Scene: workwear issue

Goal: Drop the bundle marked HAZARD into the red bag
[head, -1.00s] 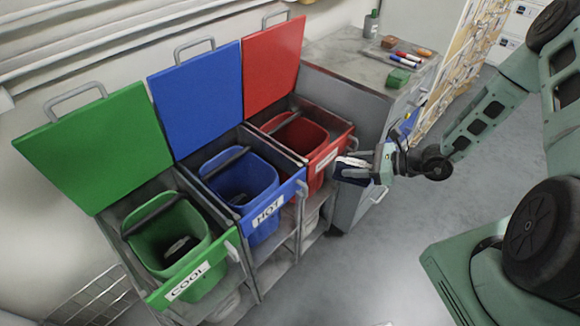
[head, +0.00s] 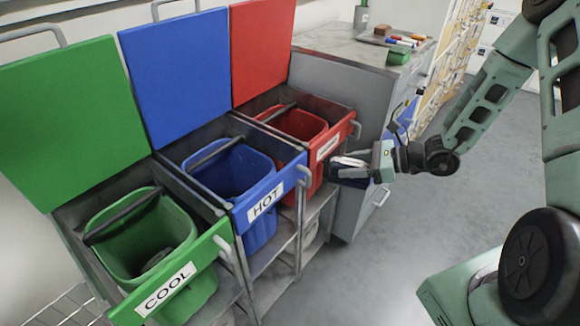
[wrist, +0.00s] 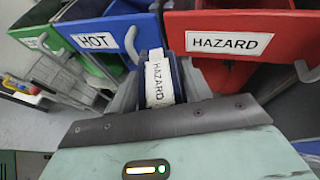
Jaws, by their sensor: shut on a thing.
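The bundle marked HAZARD is dark blue with a white band (wrist: 158,82) in the wrist view. It also shows in the head view (head: 350,173). My gripper (head: 362,172) is shut on it and holds it in the air, to the right of and just outside the red drawer front. The red bag (head: 303,126) hangs in the open red-lidded compartment, left of my gripper. In the wrist view, the red drawer front with its HAZARD label (wrist: 229,43) lies right of and beyond the bundle. The inside of the red bag is partly hidden.
A blue bag (head: 235,172) in the HOT drawer and a green bag (head: 150,235) in the COOL drawer stand to the left, lids raised. Drawer handles (head: 305,176) stick out in front. A grey cabinet (head: 345,95) stands behind the bundle. Floor to the right is clear.

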